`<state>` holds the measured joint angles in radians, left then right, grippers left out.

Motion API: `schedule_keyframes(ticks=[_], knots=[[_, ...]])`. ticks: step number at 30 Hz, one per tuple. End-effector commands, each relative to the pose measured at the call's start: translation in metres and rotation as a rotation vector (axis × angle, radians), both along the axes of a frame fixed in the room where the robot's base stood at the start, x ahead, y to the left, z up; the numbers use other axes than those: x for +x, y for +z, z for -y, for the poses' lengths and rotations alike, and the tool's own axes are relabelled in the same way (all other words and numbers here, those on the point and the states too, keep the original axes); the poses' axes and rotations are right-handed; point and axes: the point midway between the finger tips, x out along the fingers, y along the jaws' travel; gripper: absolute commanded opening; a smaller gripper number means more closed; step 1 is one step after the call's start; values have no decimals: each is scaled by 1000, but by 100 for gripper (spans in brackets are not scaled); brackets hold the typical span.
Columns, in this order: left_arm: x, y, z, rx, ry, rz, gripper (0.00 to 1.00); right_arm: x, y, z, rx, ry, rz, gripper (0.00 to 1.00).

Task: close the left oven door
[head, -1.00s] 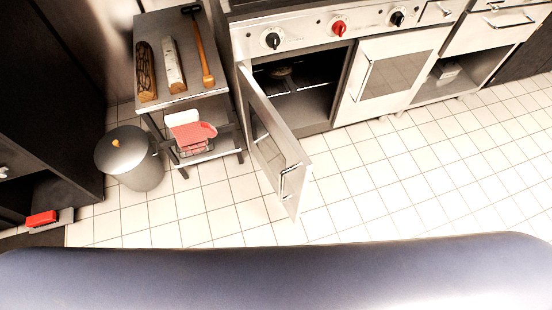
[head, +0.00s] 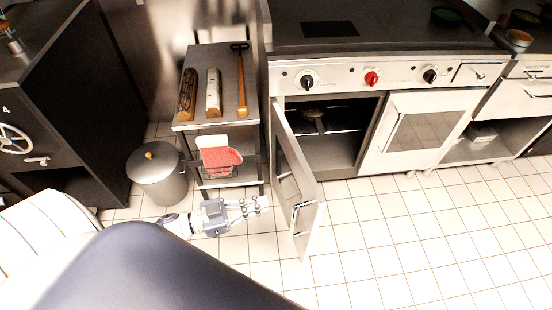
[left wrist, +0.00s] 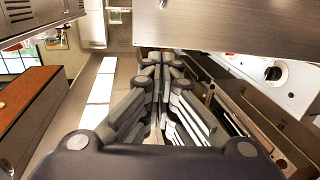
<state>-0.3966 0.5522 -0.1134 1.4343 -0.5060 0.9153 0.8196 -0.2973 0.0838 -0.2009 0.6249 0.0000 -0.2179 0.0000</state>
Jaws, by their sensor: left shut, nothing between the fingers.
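The left oven door (head: 297,180) stands wide open, hinged at its left edge and swung out toward me. Its handle (head: 302,206) is near the free edge. The left oven cavity (head: 335,140) shows a rack with a dark pan (head: 313,117) on it. My left gripper (head: 258,204) is to the left of the door, near its outer face, with the fingers pointing right. In the left wrist view the fingers (left wrist: 163,62) are together and empty, with a flat metal panel (left wrist: 240,30), which looks like the door, above and beyond them. My right gripper is not in view.
A small metal table (head: 240,112) with logs and a hammer on top stands left of the oven, a red mitt (head: 220,158) below. A lidded bin (head: 158,175) is beside it. The right oven door (head: 420,130) is shut. Tiled floor (head: 400,230) is clear at right.

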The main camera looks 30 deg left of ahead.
Motion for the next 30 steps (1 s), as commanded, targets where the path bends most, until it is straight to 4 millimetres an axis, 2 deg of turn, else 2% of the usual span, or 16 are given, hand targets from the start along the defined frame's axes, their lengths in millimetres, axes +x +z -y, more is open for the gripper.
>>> schedule_keyframes(ticks=[5,15,21,30], knots=[[28,0,27,-3,2,6,0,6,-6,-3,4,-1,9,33],[74,-1,72,-1,3,4,0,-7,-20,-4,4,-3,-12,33],[86,0,84,1,4,2,0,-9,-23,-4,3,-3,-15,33],[87,0,86,1,5,1,0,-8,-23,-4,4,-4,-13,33]])
